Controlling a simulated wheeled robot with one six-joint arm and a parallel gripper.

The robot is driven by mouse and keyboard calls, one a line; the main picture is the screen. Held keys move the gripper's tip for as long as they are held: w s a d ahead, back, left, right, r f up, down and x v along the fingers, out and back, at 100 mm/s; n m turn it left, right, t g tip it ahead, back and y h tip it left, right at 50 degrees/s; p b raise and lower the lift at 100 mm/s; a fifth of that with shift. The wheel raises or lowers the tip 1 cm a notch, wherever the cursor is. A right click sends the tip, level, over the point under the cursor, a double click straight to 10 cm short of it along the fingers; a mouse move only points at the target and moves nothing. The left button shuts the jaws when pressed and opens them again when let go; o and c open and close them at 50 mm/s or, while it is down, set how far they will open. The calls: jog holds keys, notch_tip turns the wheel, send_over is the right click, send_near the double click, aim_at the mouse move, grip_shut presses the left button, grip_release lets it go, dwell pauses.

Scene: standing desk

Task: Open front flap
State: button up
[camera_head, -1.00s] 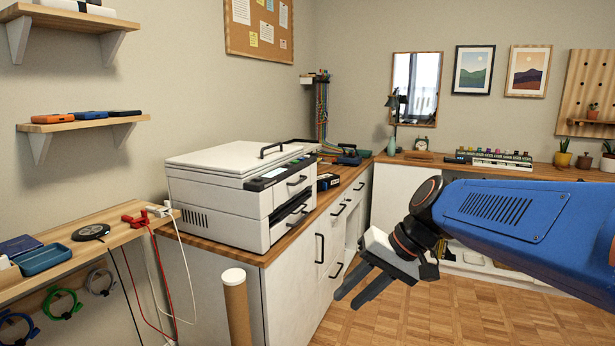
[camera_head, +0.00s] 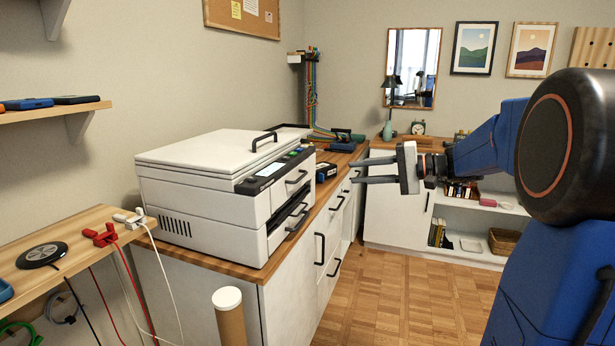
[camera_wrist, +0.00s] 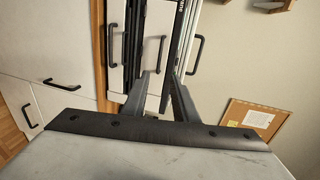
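The white printer (camera_head: 190,191) stands on the wooden counter at centre left. Its front has an upper panel with a dark handle (camera_head: 297,176), a dark slot below it, and a lower dark handle (camera_head: 298,222). The panels look closed. My gripper (camera_head: 351,171) is open and empty, to the right of the printer front and apart from it, fingers pointing left towards it. In the wrist view, my gripper (camera_wrist: 160,73) has the printer's front ahead, turned on its side, with a handle (camera_wrist: 161,53) just beyond the fingertips. I cannot tell which panel is the front flap.
Cabinet drawers with black handles (camera_head: 320,249) lie under the counter. A cardboard tube (camera_head: 230,320) stands in front. A side shelf (camera_head: 75,240) with red and white cables is at left. A small dark box (camera_head: 326,171) sits beside the printer. The wooden floor at centre is clear.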

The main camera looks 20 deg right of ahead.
jog(key=x, duration=1.6)
jog(key=shift+a, duration=0.1)
grip_shut()
dwell(1.0)
